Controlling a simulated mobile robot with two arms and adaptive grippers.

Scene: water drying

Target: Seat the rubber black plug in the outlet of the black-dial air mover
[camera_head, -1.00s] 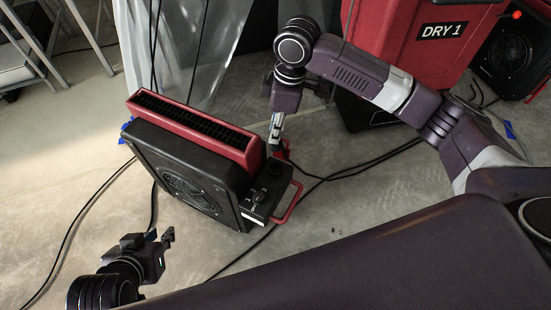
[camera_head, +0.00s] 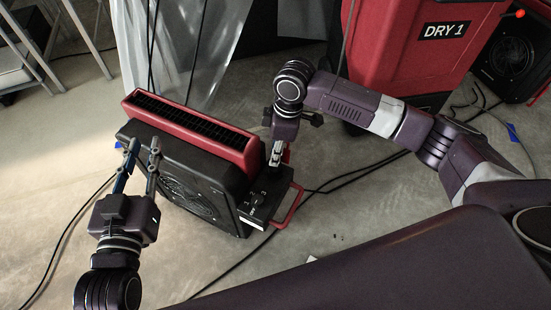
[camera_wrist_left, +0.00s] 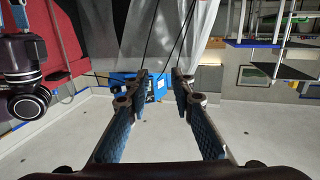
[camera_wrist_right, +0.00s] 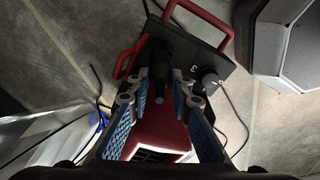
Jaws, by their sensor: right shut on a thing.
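The air mover (camera_head: 185,175), a black body with a red grille top, stands on the floor.
A red unit marked DRY 1 (camera_head: 410,60) and another black fan unit (camera_head: 503,55) stand at the back right. Black cables (camera_head: 365,168) cross the floor. Plastic sheeting (camera_head: 185,50) hangs behind the mover. The floor at lower left is mostly clear.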

